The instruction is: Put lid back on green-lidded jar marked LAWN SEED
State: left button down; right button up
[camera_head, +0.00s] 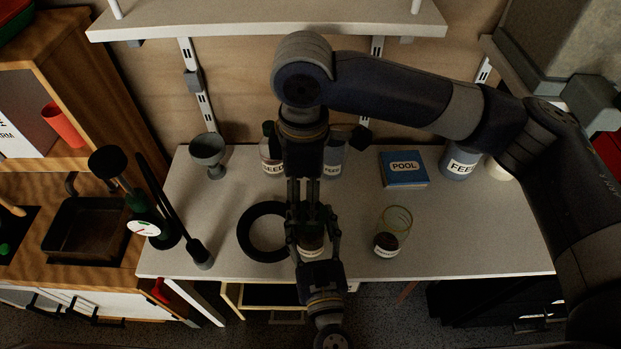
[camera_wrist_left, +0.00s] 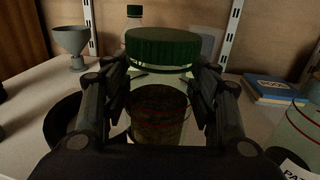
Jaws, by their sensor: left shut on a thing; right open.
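In the left wrist view a clear jar (camera_wrist_left: 158,115) with dark contents stands between my left fingers, with a green lid (camera_wrist_left: 162,48) at its top. The lid looks level; I cannot tell whether it is fully seated. My left gripper (camera_wrist_left: 163,85) is shut on the jar. In the head view the jar (camera_head: 312,252) shows only in part between the grippers, and its label is too small to read. My right gripper (camera_head: 312,208) is open, pointing down over the jar.
A black ring (camera_head: 245,232) lies left of the jar. A clear jar (camera_head: 390,244) stands to its right. Two bottles, a blue POOL box (camera_head: 404,172) and a FEED tub (camera_head: 460,163) stand behind. The table's right front is clear.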

aim_at(310, 232)
jog(key=n, duration=0.4)
jog(key=r+n, duration=0.1)
jog(key=n, duration=0.2)
jog(key=shift+d+r, duration=0.1)
jog(key=shift+d, duration=0.15)
jog(key=n, duration=0.4)
jog(key=r+n, duration=0.1)
jog(key=n, duration=0.1)
jog(key=shift+d+n, duration=0.25)
jog(key=shift+n, duration=0.05)
jog(key=shift+f, duration=0.1)
jog(key=shift+f, duration=3.95)
jog(key=shift+c, duration=0.4)
